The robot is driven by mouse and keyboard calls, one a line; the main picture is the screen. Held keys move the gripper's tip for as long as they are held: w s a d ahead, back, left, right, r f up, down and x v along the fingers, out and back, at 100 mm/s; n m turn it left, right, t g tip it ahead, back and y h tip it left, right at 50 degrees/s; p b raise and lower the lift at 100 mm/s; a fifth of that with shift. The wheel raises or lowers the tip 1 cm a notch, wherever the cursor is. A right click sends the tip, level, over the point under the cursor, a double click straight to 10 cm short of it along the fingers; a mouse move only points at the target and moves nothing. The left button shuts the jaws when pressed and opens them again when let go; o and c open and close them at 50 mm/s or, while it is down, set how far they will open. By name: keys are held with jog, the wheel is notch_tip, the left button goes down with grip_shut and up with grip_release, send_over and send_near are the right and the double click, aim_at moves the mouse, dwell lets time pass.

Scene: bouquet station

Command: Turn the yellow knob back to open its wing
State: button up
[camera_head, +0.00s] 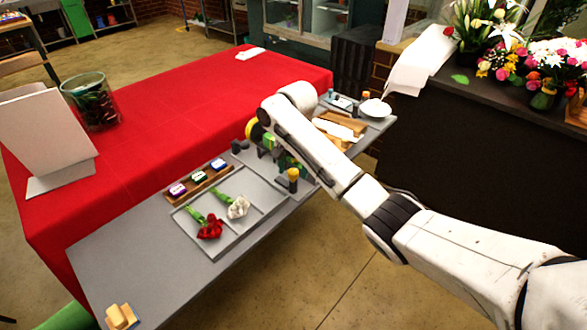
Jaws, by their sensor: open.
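A yellow-topped dark post (293,174), which looks like the yellow knob, stands upright on the grey bench beside a small fixture with green parts (285,160). A second yellow round piece (252,131) shows at the back of the fixture, partly covered by my arm. The wing's position cannot be made out at this size. My gripper (263,127) is at the far end of my white arm, above and behind the fixture, apart from the yellow-topped post. Its jaws are open, and the fingers are mostly hidden behind the wrist.
A grey divided tray (243,237) holds a red flower (210,227) and a white flower (238,207). Small labelled pots (199,178) stand in a wooden rack behind it. A red-covered table (190,105) lies beyond, with a glass vase (91,102). A white bowl (375,108) sits at right.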

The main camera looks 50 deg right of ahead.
jog(key=shift+f, duration=0.25)
jog(key=c, duration=1)
